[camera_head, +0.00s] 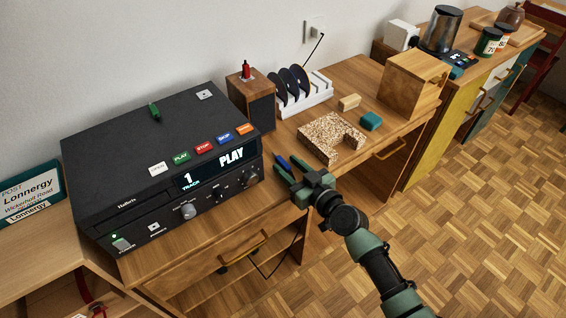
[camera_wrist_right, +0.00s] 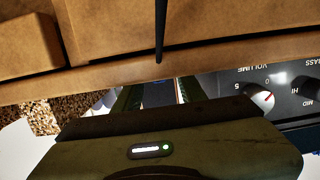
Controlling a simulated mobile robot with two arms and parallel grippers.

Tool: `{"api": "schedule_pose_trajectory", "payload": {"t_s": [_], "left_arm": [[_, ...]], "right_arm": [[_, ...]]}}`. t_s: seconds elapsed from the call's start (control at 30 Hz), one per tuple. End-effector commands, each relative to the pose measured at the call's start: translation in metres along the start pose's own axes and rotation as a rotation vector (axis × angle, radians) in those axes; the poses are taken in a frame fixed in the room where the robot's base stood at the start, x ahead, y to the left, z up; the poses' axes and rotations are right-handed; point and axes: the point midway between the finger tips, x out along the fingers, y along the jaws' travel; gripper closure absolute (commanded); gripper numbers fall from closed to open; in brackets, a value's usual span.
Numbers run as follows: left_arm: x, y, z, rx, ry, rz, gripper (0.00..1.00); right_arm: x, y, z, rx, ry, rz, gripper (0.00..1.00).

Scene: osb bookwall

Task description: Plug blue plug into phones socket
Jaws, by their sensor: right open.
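The blue plug (camera_head: 282,162) is at the desk's front edge, just right of the black player (camera_head: 110,160). My right gripper (camera_head: 295,175) is open with its fingers around or close beside the plug; whether they touch it I cannot tell. In the right wrist view a dark bluish piece (camera_wrist_right: 158,95) shows between the two fingers, and a dark cable (camera_wrist_right: 159,30) runs from it over the wooden edge. The phones socket (camera_head: 155,228) is on the player's front face at lower left, beside the power switch, with nothing in it. My left gripper is not in view.
A green plug (camera_head: 153,110) and a white-framed socket (camera_head: 205,95) are on the player's top. A red plug (camera_head: 245,70) stands on a wooden box (camera_head: 250,100). A speckled block (camera_head: 325,137) lies beyond my gripper. Knobs (camera_head: 188,211) jut from the player's front.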

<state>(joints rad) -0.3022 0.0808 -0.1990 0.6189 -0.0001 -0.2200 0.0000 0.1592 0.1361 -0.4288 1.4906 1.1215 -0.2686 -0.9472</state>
Motion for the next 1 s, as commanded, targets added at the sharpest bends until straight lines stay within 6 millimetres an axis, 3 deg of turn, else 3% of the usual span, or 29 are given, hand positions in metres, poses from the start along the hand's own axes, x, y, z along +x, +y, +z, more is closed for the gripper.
{"api": "schedule_pose_trajectory", "payload": {"t_s": [0.27,0.4,0.43,0.77,1.0], "left_arm": [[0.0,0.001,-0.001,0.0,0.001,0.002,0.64],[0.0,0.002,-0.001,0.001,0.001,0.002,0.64],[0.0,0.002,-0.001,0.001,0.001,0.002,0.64],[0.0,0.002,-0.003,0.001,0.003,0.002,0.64],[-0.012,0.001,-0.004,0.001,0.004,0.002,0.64]], "right_arm": [[0.005,0.0,0.0,-0.001,-0.001,0.0,0.59],[0.005,0.0,0.0,-0.001,-0.001,0.0,0.95],[0.005,0.0,0.001,-0.001,-0.001,0.0,1.0],[0.004,0.0,-0.001,-0.001,-0.001,0.0,1.0],[0.002,0.0,-0.021,-0.001,0.002,-0.001,1.0]]}}
